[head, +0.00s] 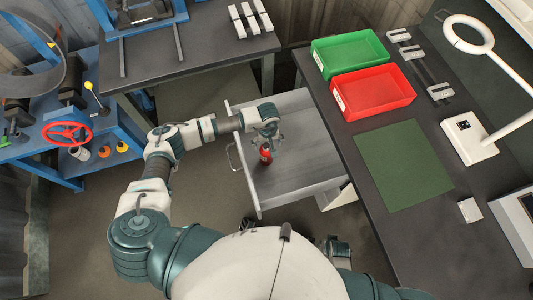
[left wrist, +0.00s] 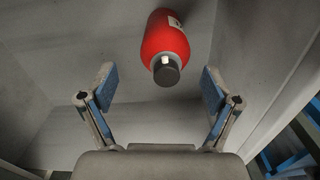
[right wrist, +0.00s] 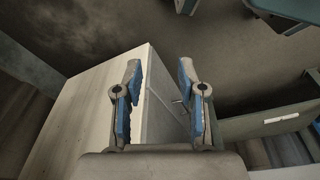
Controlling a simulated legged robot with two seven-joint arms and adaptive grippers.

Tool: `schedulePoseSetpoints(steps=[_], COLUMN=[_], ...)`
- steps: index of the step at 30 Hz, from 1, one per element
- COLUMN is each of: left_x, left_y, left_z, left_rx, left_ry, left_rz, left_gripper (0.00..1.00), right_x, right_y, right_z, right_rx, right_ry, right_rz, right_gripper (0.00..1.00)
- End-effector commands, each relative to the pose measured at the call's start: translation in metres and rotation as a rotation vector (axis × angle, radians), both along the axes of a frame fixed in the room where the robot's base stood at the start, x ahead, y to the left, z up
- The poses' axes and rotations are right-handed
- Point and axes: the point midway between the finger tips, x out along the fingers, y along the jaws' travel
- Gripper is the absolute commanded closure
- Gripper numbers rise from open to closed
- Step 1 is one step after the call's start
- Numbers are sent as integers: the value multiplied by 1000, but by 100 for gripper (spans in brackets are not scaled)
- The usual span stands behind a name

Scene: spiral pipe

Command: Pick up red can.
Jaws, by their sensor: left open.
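The red can (head: 265,156) has a dark cap and stands in the open drawer, near its left side. My left gripper (head: 268,132) is over the drawer, close to the can. In the left wrist view the can (left wrist: 166,42) shows cap toward me, beyond the fingertips and roughly between their lines. The left gripper (left wrist: 158,82) is open and empty, with a gap between it and the can. My right gripper (right wrist: 160,70) has its fingers apart with nothing between them, above a pale cabinet (right wrist: 95,115).
The grey drawer (head: 300,180) has raised walls around the can. To its right, a dark workbench (head: 345,125) bears a green bin (head: 348,52), a red bin (head: 372,92) and a green mat (head: 404,165). Another dark table (head: 190,50) stands at the back left.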

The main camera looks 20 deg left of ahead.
Motion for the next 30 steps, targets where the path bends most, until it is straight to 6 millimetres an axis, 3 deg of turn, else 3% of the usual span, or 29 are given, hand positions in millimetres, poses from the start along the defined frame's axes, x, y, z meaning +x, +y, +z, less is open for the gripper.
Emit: schedulePoseSetpoints(steps=[5, 12, 21, 23, 30], left_x=[-2, -4, -3, -3, -3], left_y=[2, 4, 5, 5, 5], left_z=[-15, -51, -56, -56, -56], left_rx=[1, 0, 0, 0, 0], left_ry=[3, 3, 0, 0, 1], left_rz=[3, 1, 1, 1, 1], left_gripper=[11, 11, 11, 24, 84], right_x=[3, -2, 1, 1, -1], right_y=[0, -1, 0, 0, -1], right_z=[4, 1, 9, 9, 7], right_rx=[0, -2, 0, 0, -1], right_ry=[-7, 7, -3, -2, 2], right_rz=[-1, -1, -1, -2, -1], right_gripper=[60, 60, 60, 60, 60])
